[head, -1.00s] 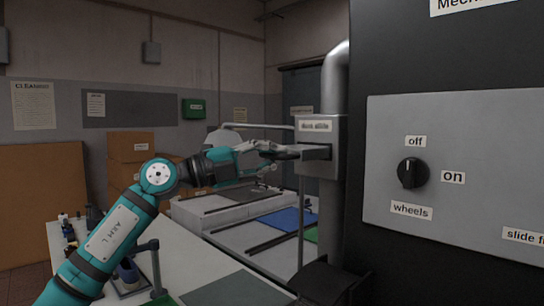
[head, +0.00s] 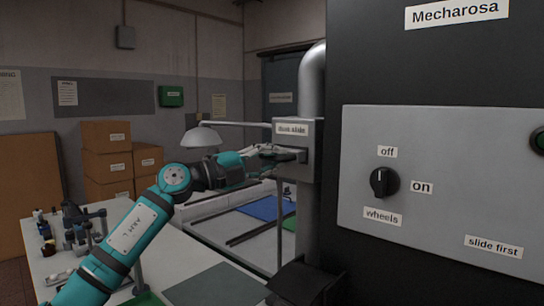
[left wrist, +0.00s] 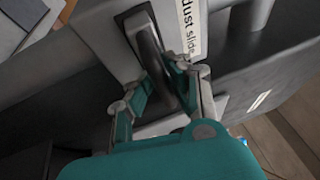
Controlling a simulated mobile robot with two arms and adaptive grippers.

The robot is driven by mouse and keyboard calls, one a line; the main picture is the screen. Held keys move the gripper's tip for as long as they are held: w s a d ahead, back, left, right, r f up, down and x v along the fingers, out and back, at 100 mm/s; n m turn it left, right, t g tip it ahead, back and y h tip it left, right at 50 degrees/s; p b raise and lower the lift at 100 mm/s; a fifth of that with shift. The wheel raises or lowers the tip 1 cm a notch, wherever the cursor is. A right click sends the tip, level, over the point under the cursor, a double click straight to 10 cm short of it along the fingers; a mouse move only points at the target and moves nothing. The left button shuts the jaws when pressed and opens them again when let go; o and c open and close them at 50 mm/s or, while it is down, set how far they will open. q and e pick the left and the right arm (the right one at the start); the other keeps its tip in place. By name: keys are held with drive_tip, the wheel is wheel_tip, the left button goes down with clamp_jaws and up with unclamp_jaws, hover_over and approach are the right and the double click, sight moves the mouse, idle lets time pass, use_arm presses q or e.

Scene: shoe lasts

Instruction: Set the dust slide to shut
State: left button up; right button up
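The dust slide's grey housing (head: 294,150) sits on the pipe left of the dark machine and has a labelled front. Its dark slide handle (left wrist: 165,65) shows in the left wrist view between the two fingers of my left gripper (left wrist: 170,78). The fingers look closed on it from both sides, though the contact is partly hidden. In the head view my left gripper (head: 272,152) is right at the housing's left side, and only a short dark part of the slide shows there. My right gripper is not in view.
The machine panel (head: 430,210) at the right has a wheels knob (head: 384,182) and a "slide first" label. A pale table (head: 75,265) with small tools is at the lower left. A lamp (head: 201,137) stands behind my arm, and cardboard boxes (head: 107,160) are stacked farther back.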

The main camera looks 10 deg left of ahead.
use_arm(q)
drive_tip(key=o, duration=0.3)
drive_tip(key=shift+w, duration=0.1)
drive_tip(key=shift+o, duration=0.2)
drive_tip(key=shift+r, duration=0.1)
drive_tip(key=v, duration=1.2)
drive_tip(key=shift+c, duration=0.2)
